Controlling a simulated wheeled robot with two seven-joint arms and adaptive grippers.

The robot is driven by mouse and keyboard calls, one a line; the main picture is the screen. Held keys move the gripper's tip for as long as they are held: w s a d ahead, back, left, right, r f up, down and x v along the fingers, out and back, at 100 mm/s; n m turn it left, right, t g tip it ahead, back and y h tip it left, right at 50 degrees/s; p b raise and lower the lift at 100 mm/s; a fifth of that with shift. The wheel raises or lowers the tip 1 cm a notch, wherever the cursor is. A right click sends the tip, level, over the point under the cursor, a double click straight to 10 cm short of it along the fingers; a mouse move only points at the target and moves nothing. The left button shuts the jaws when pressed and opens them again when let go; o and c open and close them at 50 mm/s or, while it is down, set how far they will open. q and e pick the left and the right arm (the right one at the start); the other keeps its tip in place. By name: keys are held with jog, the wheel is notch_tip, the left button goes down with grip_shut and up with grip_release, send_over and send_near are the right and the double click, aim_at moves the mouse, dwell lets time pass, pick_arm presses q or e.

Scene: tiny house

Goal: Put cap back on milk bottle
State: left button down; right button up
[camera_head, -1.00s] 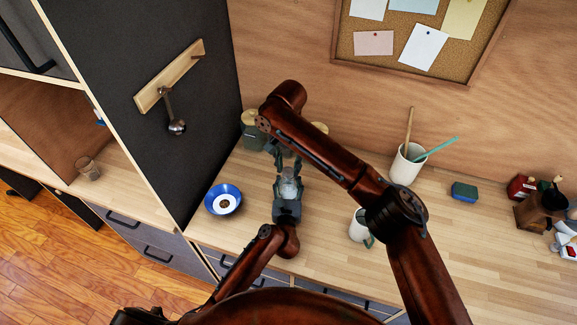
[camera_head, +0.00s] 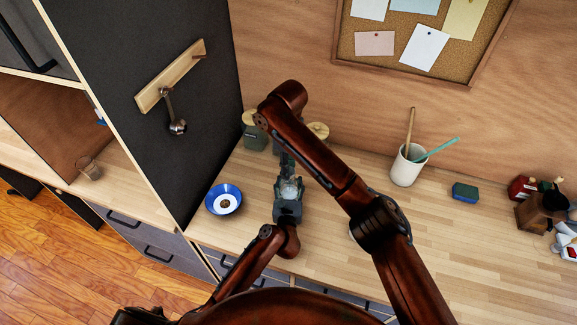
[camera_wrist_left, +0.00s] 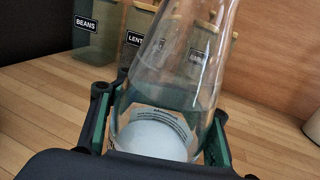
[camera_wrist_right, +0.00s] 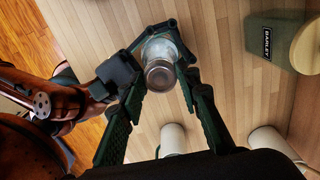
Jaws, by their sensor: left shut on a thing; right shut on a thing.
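The clear glass milk bottle (camera_head: 291,187) is held over the counter by my left gripper (camera_head: 288,203). In the left wrist view the bottle (camera_wrist_left: 165,85) leans a little, has a printed label and white at its bottom, and its top is out of frame. My left gripper (camera_wrist_left: 160,125) is shut around its lower part. My right gripper (camera_head: 288,168) is just above the bottle. In the right wrist view a round grey-brown cap (camera_wrist_right: 159,75) lies between the right fingertips (camera_wrist_right: 162,90), lined up with the bottle (camera_wrist_right: 162,50). Whether the cap is seated on the neck is unclear.
A blue-rimmed bowl (camera_head: 224,199) is left of the bottle. Labelled canisters (camera_head: 254,135) stand behind it. A white utensil cup (camera_head: 406,165), a blue-green sponge (camera_head: 465,192) and a dark wooden box (camera_head: 538,210) are to the right. A mug is mostly hidden behind my right arm.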

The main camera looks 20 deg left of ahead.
jog(key=shift+w, duration=0.1)
jog(key=o, duration=0.7)
jog(key=shift+r, duration=2.25)
jog(key=shift+c, duration=0.5)
